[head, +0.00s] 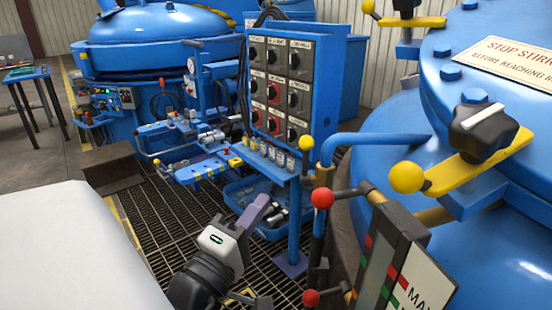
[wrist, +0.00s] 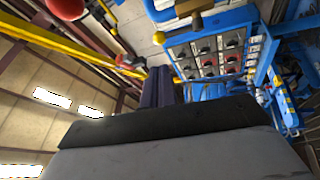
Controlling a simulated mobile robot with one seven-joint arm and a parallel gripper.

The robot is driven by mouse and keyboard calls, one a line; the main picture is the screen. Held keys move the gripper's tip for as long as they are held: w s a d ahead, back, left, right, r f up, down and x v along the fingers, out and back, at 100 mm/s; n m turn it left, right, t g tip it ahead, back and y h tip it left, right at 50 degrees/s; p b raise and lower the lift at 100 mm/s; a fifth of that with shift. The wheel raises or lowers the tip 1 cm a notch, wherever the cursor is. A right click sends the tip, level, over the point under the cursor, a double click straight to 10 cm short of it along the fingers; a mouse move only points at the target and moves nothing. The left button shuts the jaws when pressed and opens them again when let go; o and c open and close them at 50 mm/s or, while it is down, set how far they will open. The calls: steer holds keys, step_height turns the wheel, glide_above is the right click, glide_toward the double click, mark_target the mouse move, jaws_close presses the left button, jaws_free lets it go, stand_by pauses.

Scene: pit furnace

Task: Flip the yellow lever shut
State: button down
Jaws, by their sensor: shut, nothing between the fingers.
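Several yellow levers are in view, and I cannot tell which one the task names. A yellow ball knob (head: 307,143) stands on a brown upright beside the control panel. A yellow bar lever with a ball end (head: 407,177) lies on the blue furnace lid at the right. Another yellow bar lever (head: 412,21) is on the lid's far side. My gripper (head: 264,201) is shut and empty, low in front of the panel and left of the levers, touching none. Its fingers (wrist: 160,85) also show in the wrist view, with a yellow knob (wrist: 158,37) beyond them.
Red ball levers (head: 322,197) stand by a marked gauge plate (head: 405,275) at the lower right. The control panel (head: 285,85) and a blue pipe (head: 372,140) are close ahead. A blue bin (head: 240,212) sits on the grating floor (head: 165,225), which is partly clear.

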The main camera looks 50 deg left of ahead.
mark_target(302, 147)
steer(key=p+x, duration=0.3)
steer(key=x, duration=1)
steer(key=shift+w+a+r+p, duration=0.1)
steer(key=shift+r+p, duration=0.1)
steer(key=shift+p, duration=0.3)
